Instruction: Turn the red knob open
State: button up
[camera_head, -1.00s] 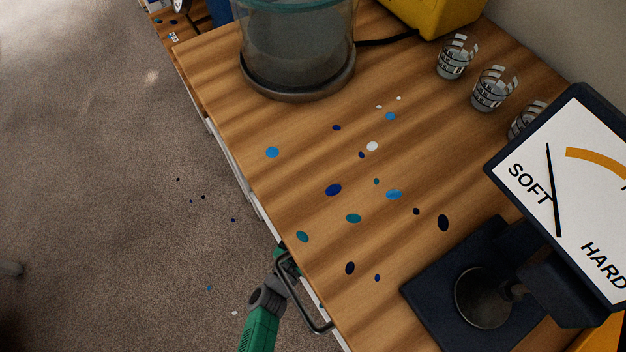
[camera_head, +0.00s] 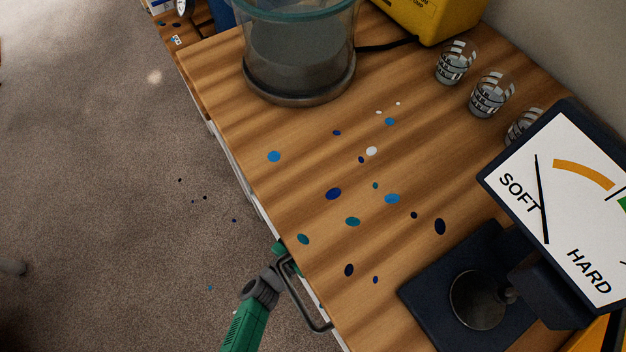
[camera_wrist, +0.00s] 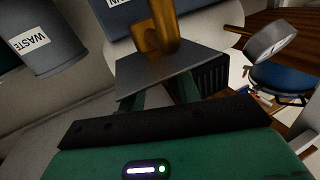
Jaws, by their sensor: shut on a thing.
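No red knob can be made out in either view. In the wrist view my gripper (camera_wrist: 160,97) reaches up with two dark green fingers, which are shut at a grey flat-faced piece (camera_wrist: 175,72). The piece hides the fingertips. A bent bronze-coloured tube (camera_wrist: 162,30) rises right behind it; I cannot tell whether the two are joined. In the head view my green and grey wrist is at the bench's front edge, by a dark bar handle (camera_head: 302,300). My fingertips are not clear there.
The wooden bench (camera_head: 235,110) carries a clear chamber (camera_head: 300,55), a yellow box (camera_head: 430,15), several glasses (camera_head: 491,95) and a SOFT–HARD dial (camera_head: 565,205). Paint spots mark its clear middle. In the wrist view are a WASTE bin (camera_wrist: 55,50) and a round gauge (camera_wrist: 270,40).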

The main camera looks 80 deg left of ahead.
jog(key=m+t+h, duration=0.1)
jog(key=m+t+h+p, duration=0.1)
jog(key=h, duration=0.1)
jog(key=shift+a+m+h, duration=0.3)
jog(key=shift+m, duration=0.1)
jog(key=m+h, duration=0.1)
jog(key=t+h, duration=0.1)
jog(key=h, duration=0.1)
jog(key=shift+s+a+f+m+t+b, duration=0.1)
jog(key=shift+s+a+m+t+b, duration=0.05)
jog(key=shift+m+t+b, duration=0.2)
jog(key=shift+s+a+m+h+b, duration=0.1)
jog(key=shift+m+h+b, duration=0.4)
jog(key=shift+m+h, duration=0.35)
jog(key=shift+t, duration=0.25)
jog(key=o, duration=1)
jog(key=s, duration=0.2)
jog(key=s+d, duration=0.1)
jog(key=s, duration=0.4)
jog(key=shift+s+d+p, duration=0.15)
jog(key=shift+s+p, duration=0.2)
jog(key=shift+s, duration=0.05)
